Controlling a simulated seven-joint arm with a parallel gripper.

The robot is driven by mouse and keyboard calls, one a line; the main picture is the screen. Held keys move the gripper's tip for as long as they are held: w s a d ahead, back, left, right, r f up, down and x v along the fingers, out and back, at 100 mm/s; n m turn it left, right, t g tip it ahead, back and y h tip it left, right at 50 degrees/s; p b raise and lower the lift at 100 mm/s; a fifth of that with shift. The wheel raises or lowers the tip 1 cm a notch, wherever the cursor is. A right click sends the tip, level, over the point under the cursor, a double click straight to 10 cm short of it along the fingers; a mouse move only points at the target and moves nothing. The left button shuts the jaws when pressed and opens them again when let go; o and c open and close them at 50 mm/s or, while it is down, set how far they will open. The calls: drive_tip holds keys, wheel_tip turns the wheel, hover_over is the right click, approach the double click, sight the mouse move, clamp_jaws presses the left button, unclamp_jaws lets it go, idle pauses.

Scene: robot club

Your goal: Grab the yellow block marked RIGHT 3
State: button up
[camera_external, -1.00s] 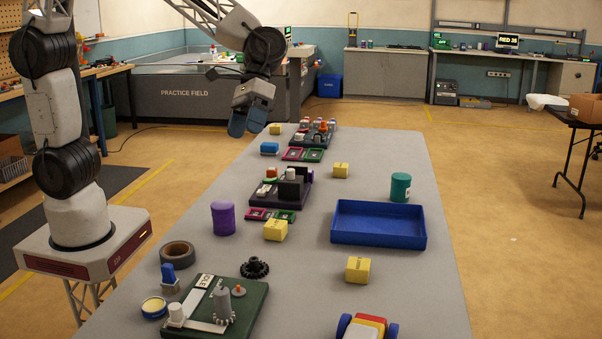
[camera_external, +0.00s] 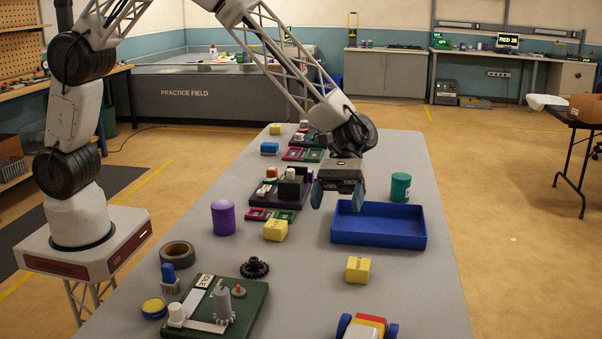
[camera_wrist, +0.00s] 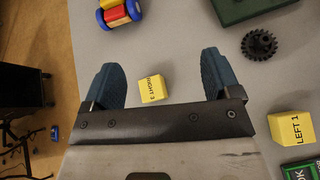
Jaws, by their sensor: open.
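The yellow block marked RIGHT 3 (camera_external: 358,269) sits on the grey table, in front of the blue tray and behind the toy car. In the wrist view the block (camera_wrist: 152,87) lies below and between my spread fingers, nearer the left one; its label is small but appears to read RIGHT 3. My gripper (camera_external: 338,196) is open and empty, above the table near the tray's left end, behind and a little left of the block. It also shows in the wrist view (camera_wrist: 160,65).
A second yellow block (camera_external: 275,230), marked LEFT 1 in the wrist view (camera_wrist: 290,130), stands left. The blue tray (camera_external: 385,240), teal canister (camera_external: 400,187), toy car (camera_external: 368,327), gear (camera_external: 254,267) and green board (camera_external: 245,313) surround the area. Table around the RIGHT 3 block is clear.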

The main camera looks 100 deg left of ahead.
sight(360, 259)
drive_tip(key=w+f, duration=0.2)
drive_tip(key=w+f+n+h, duration=0.1)
drive_tip(key=w+f, duration=0.1)
drive_tip(key=w+f+n, duration=0.1)
drive_tip(key=f, duration=0.1)
drive_tip(key=shift+w+d+f+h, duration=0.25)
drive_tip(key=shift+w+h, duration=0.05)
drive_tip(key=shift+w, duration=0.1)
drive_tip(key=shift+f, duration=0.1)
drive_tip(key=shift+f, duration=1.65)
drive_tip(key=shift+f, duration=0.1)
drive_tip(key=shift+f, duration=0.5)
drive_tip(key=d+f, duration=0.1)
drive_tip(key=f, duration=0.2)
drive_tip(key=shift+s+d, duration=0.1)
drive_tip(key=shift+d, duration=0.25)
drive_tip(key=shift+d+f, duration=0.25)
drive_tip(key=shift+d, duration=0.3)
